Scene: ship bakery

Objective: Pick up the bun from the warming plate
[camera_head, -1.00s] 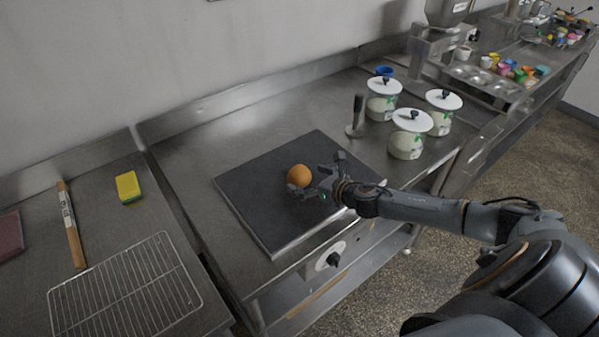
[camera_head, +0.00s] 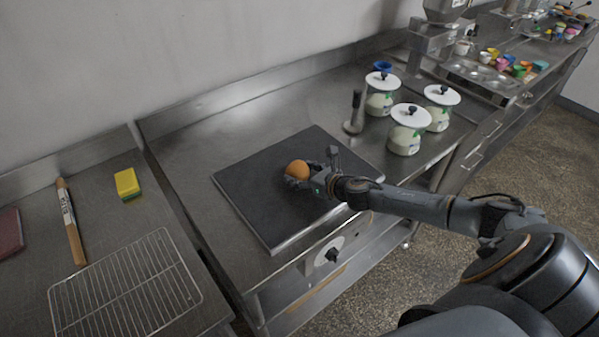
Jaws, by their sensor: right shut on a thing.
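The bun (camera_head: 297,169) is round and golden-brown. It is at the middle of the dark square warming plate (camera_head: 246,187), on the steel counter. My right gripper (camera_head: 304,176) comes in from the right, low over the plate, and is shut on the bun. Its fingers hide the bun's lower right side. I cannot tell whether the bun still touches the plate. My left gripper is not in view.
Three white-lidded pots (camera_head: 408,117) and an upright dark-handled tool (camera_head: 355,112) stand right of the plate. A wire rack (camera_head: 126,285), a rolling pin (camera_head: 70,222) and a yellow sponge (camera_head: 127,183) lie on the left counter. The counter behind the plate is clear.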

